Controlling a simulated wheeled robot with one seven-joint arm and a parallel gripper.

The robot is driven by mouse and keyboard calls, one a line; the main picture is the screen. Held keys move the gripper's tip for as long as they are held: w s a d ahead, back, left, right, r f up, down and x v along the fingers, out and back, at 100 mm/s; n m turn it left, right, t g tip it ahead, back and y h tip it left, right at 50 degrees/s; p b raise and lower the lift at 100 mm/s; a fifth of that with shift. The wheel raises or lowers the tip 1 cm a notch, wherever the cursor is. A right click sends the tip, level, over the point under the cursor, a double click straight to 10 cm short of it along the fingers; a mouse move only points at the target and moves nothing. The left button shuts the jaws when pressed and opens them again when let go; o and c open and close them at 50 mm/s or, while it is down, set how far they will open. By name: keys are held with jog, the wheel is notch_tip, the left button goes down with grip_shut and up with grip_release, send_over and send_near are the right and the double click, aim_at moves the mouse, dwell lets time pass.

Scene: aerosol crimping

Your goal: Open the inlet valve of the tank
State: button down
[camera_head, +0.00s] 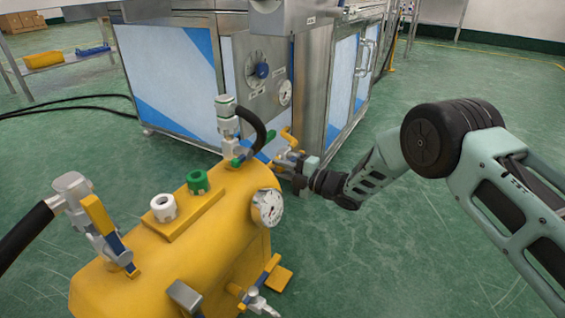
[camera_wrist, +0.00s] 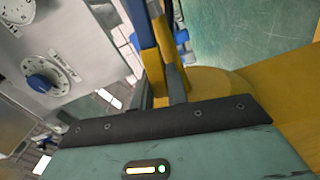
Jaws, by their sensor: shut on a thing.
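The tank (camera_head: 215,235) is a yellow body in the lower left of the head view. At its far end, a valve with a grey fitting and black hose (camera_head: 228,112) has blue, green and yellow handle parts. My gripper (camera_head: 283,162) is at this valve and shut on a yellow-and-blue handle. In the wrist view, the handle (camera_wrist: 149,50) runs up from between the fingers (camera_wrist: 161,92). The fingers partly hide its gripped part. Another valve with a yellow-and-blue lever (camera_head: 105,222) stands at the tank's near left end. No label shows which is the inlet.
A pressure gauge (camera_head: 268,207) sits on the tank's right side, with a lower valve (camera_head: 262,280) below. White (camera_head: 163,207) and green (camera_head: 198,181) caps are on top. A steel machine (camera_head: 265,75) stands close behind. Green floor at right is clear.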

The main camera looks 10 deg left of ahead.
jog(key=shift+d+f+n+b, duration=0.1)
jog(key=shift+f+n+b, duration=0.2)
jog(key=shift+f+n, duration=0.8)
jog(key=c, duration=1.4)
grip_release()
jog(key=p+v, duration=0.8)
jog(key=v, duration=0.9)
jog(key=shift+s+d, duration=0.15)
